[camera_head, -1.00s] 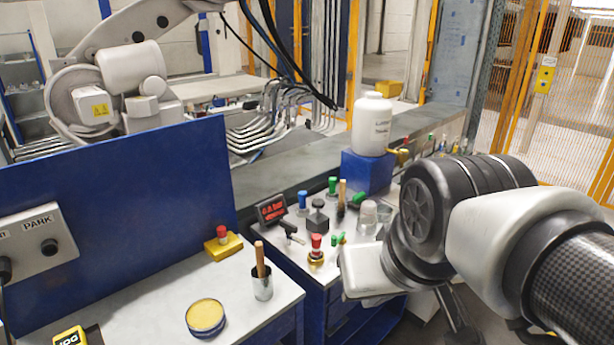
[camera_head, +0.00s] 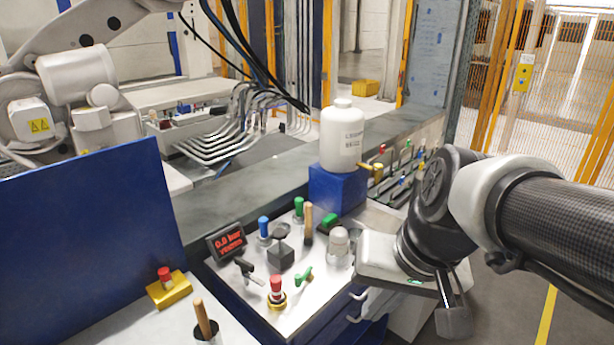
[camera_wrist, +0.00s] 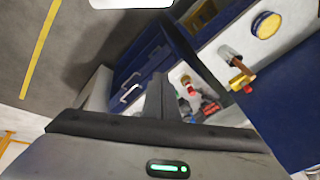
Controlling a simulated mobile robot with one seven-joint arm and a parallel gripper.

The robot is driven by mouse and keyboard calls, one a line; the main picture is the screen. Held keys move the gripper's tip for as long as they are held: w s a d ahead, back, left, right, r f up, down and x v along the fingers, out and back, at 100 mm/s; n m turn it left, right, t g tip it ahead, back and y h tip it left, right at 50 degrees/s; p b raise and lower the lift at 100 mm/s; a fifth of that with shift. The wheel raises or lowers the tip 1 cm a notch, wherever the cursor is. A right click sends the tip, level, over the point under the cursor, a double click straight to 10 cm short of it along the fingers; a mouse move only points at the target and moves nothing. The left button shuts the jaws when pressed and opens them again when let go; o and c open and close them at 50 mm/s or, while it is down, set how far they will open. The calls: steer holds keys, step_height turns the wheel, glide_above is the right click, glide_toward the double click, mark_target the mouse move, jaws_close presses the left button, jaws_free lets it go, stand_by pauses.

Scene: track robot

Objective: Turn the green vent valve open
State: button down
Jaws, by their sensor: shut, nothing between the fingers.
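The green vent valve appears to be the small green handle (camera_head: 303,277) on the light top of the blue cabinet (camera_head: 240,292), right of the red-topped brass button. Whether it stands open or closed I cannot tell from its handle. My gripper (camera_head: 454,318) hangs to the right of the cabinet, pointing down, apart from the valve. Its fingers are shut and empty, and show as a dark upright shape in the wrist view (camera_wrist: 158,95). I cannot pick out the green handle in the wrist view.
A red display (camera_head: 230,241) appears to read 0.0 bar. Near the valve stand a red-topped brass button (camera_head: 276,292), a black lever (camera_head: 247,269), a blue-capped part (camera_head: 264,228) and a clear domed part (camera_head: 339,243). A white bottle (camera_head: 341,138) sits on a blue block (camera_head: 337,188).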

steer(key=w+a+f+m+g+y, duration=0.3)
steer(key=w+a+f+m+y, duration=0.1)
steer(key=f+m+y, duration=0.3)
steer(key=m+t+y+b, duration=0.2)
steer(key=m+t, duration=0.7)
steer(key=m, duration=0.9)
glide_toward(300, 283)
steer(key=x, duration=0.6)
steer(key=shift+w+a+f+n+b, duration=0.1)
steer(key=shift+a+n+b, duration=0.05)
steer(key=shift+a+b, duration=0.4)
steer(key=shift+a+f+n+b, duration=0.15)
steer(key=shift+a+b, duration=0.25)
steer(key=shift+a, duration=0.2)
steer(key=shift+r, duration=0.25)
